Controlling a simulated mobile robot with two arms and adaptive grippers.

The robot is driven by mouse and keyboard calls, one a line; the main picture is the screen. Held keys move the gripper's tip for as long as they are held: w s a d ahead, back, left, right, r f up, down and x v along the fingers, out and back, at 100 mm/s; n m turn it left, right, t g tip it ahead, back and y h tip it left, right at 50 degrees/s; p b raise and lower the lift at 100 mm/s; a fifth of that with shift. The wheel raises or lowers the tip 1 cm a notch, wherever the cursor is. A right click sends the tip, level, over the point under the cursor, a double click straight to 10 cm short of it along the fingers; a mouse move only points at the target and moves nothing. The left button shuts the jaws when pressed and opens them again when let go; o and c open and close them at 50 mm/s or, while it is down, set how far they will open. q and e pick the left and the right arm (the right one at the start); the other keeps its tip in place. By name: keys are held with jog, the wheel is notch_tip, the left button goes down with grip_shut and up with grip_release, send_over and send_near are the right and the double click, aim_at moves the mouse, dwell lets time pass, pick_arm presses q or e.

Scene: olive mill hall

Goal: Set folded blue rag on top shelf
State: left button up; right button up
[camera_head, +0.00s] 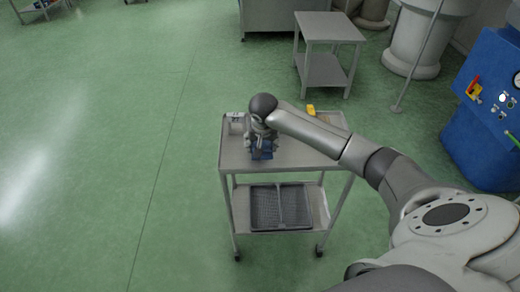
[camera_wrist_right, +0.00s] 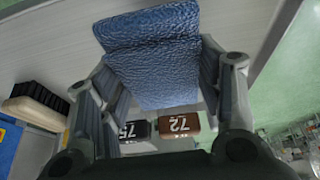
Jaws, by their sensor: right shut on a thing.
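The folded blue rag (camera_head: 262,154) is in my right gripper (camera_head: 262,143), over the left part of the trolley's top shelf (camera_head: 300,155). In the right wrist view the textured blue rag (camera_wrist_right: 152,55) sits between the two fingers of my right gripper (camera_wrist_right: 160,85), which is shut on it. I cannot tell whether the rag touches the shelf. My left gripper is not in view.
Below the rag in the wrist view are a dark block (camera_wrist_right: 137,130) marked 75 and a brown block (camera_wrist_right: 179,125) marked 72. A dark-bristled brush (camera_wrist_right: 38,108) lies left. A grey crate (camera_head: 280,207) is on the lower shelf; a yellow item (camera_head: 310,109) is at the top's back.

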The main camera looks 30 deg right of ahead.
jog(key=shift+w+f, duration=0.45)
jog(key=shift+f, duration=1.65)
jog(key=shift+f, duration=0.1)
jog(key=o, duration=1)
jog(key=v, duration=1.2)
jog(key=shift+a, duration=0.1)
